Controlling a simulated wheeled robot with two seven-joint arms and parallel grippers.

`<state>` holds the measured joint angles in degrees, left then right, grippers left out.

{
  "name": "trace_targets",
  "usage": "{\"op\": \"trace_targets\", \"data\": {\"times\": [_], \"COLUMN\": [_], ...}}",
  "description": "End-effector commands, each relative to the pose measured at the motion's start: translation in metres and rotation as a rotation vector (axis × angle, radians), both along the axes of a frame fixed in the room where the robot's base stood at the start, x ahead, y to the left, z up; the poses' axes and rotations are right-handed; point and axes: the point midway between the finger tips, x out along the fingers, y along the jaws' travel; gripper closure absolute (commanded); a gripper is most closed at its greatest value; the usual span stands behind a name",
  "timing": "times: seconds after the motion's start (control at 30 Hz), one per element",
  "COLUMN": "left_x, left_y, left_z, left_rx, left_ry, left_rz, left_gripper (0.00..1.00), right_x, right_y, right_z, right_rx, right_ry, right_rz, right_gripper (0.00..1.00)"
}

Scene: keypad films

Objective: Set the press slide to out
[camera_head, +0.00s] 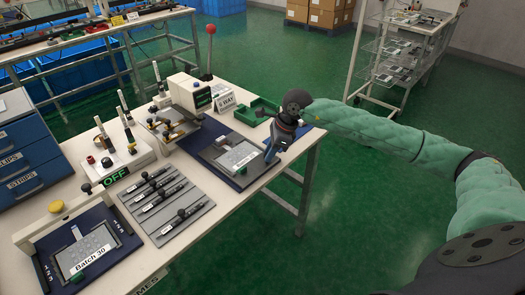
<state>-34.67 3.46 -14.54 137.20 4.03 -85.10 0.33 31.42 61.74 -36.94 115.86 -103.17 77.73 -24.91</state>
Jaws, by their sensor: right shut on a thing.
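A grey plate (212,152) lies on a dark blue base near the table's right end, with a light labelled keypad film (240,155) on it. It looks like the press slide, but I cannot be sure. My right gripper (271,153) points down at the right edge of this plate and is shut on a small part there, mostly hidden by the fingers. A white press-like machine (192,92) with a red-ball lever (208,61) stands behind the plate. My left gripper is not in view.
A sloped grey rack (168,223) with several pens lies left of the plate. A fixture labelled Batch 30 (88,258) is at front left. A green tray (258,112) sits behind my gripper. Free floor lies right of the table.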

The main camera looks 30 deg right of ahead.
Motion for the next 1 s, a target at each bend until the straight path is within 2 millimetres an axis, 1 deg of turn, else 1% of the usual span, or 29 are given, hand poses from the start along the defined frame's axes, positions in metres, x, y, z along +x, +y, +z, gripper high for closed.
{"op": "trace_targets", "data": {"times": [0.1, 0.37, 0.4, 0.5, 0.83, 0.93, 1.0], "left_x": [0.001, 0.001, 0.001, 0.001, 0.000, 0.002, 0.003], "left_y": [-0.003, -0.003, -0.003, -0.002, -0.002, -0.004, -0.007], "left_z": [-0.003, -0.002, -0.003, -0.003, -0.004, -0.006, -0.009], "left_rx": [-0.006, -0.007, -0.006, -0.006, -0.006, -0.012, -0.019], "left_ry": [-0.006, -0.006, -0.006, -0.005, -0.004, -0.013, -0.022], "left_rz": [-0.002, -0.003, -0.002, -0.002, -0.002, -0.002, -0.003], "left_gripper": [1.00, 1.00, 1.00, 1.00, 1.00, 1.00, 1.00], "right_x": [-0.004, -0.005, -0.006, -0.005, -0.004, -0.006, -0.007], "right_y": [-0.001, -0.001, -0.001, -0.001, -0.002, -0.006, -0.010], "right_z": [0.000, -0.001, -0.001, -0.001, 0.002, 0.010, 0.018], "right_rx": [-0.002, -0.003, -0.003, -0.003, -0.002, -0.003, -0.002], "right_ry": [0.003, 0.006, 0.007, 0.006, 0.002, 0.001, 0.000], "right_rz": [0.001, 0.002, 0.002, 0.002, 0.001, 0.000, 0.000], "right_gripper": [1.00, 1.00, 0.73, 0.55, 0.55, 0.55, 0.55]}}
